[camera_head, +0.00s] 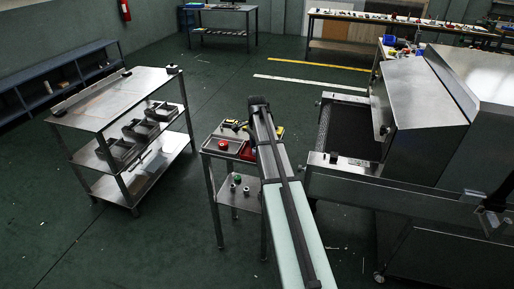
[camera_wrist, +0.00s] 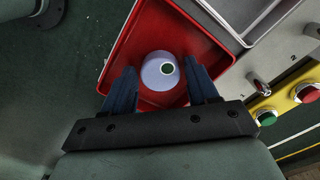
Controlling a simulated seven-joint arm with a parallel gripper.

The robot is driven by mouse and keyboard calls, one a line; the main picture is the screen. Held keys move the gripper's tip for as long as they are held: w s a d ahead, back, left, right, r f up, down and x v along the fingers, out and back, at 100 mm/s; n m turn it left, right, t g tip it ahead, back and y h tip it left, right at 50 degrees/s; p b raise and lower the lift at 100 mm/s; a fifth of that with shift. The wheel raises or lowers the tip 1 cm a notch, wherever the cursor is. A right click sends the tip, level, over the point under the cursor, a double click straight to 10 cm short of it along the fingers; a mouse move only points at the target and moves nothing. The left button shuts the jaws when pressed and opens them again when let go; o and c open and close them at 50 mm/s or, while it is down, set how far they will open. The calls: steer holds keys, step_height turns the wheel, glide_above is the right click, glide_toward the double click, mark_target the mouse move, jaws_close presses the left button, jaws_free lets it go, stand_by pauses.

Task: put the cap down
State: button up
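A pale lavender round piece with a dark round hole, which I take to be the cap (camera_wrist: 153,76), sits in a red tray (camera_wrist: 117,62) in the wrist view. My gripper (camera_wrist: 160,67) is over the tray with its two blue fingers spread, one on each side of the cap. A gap shows between the cap and each finger, and nothing is clamped. In the head view the red tray (camera_head: 248,152) is partly hidden behind my arm, and the cap and fingertips cannot be made out.
The tray rests on a small metal cart (camera_head: 208,152). A grey tray (camera_wrist: 225,32) and a yellow box with buttons (camera_wrist: 292,101) stand close by on the right. The dryer (camera_head: 420,110) is to the right. A shelf trolley (camera_head: 110,100) stands left, with open floor between.

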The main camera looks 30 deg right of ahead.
steer(key=shift+o, duration=1)
steer(key=shift+r, duration=0.1)
step_height(320, 180, up, 12)
